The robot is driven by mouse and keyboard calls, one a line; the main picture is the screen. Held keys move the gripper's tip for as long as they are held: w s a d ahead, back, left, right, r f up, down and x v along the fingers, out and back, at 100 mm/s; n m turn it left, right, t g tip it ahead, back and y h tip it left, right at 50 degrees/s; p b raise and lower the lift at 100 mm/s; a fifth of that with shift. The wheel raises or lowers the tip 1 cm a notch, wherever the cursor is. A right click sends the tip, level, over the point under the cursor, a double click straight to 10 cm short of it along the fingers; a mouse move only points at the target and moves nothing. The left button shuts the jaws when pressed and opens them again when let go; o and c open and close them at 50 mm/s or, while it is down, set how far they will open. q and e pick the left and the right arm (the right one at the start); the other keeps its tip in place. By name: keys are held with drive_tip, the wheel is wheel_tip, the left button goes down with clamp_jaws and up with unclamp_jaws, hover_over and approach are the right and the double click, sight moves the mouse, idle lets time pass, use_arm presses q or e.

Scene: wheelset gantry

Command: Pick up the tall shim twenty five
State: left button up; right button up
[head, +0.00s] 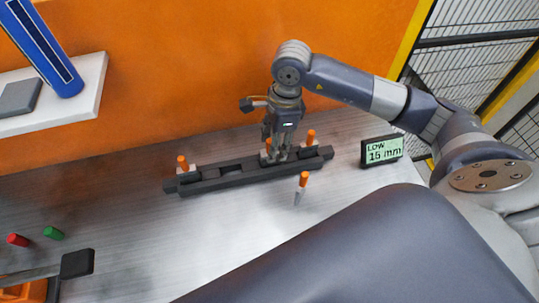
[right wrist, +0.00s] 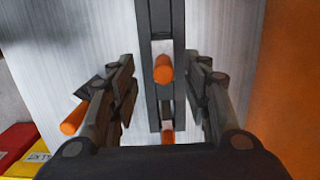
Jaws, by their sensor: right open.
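Orange-topped shim pieces stand in a long dark rack (head: 215,183) on the metal table. One is at the rack's left end (head: 182,161), one toward its right end (head: 310,136), and one is partly hidden by the gripper. No size marks are readable, so I cannot tell which is the tall shim twenty five. My right gripper (head: 272,153) points down over the rack's right half, open. In the right wrist view its fingers (right wrist: 163,105) are spread on either side of the rack, with an orange-topped shim (right wrist: 163,69) showing between them. My left gripper is not in view.
A display (head: 383,151) reading "LOW 15 mm" stands right of the rack. Red (head: 17,240) and green (head: 54,233) pieces lie at the left. An orange wall rises behind.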

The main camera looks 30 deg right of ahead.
sight(264, 153)
drive_tip(key=f, duration=0.1)
drive_tip(key=f+p, duration=0.1)
drive_tip(key=a+f+p, duration=0.1)
drive_tip(key=shift+w+f, duration=0.2)
drive_tip(key=shift+w, duration=0.1)
drive_tip(key=shift+f, duration=0.55)
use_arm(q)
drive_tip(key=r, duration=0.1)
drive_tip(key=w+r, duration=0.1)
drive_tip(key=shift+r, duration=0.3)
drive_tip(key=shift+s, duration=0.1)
use_arm(e)
drive_tip(key=shift+w, duration=0.1)
clamp_jaws()
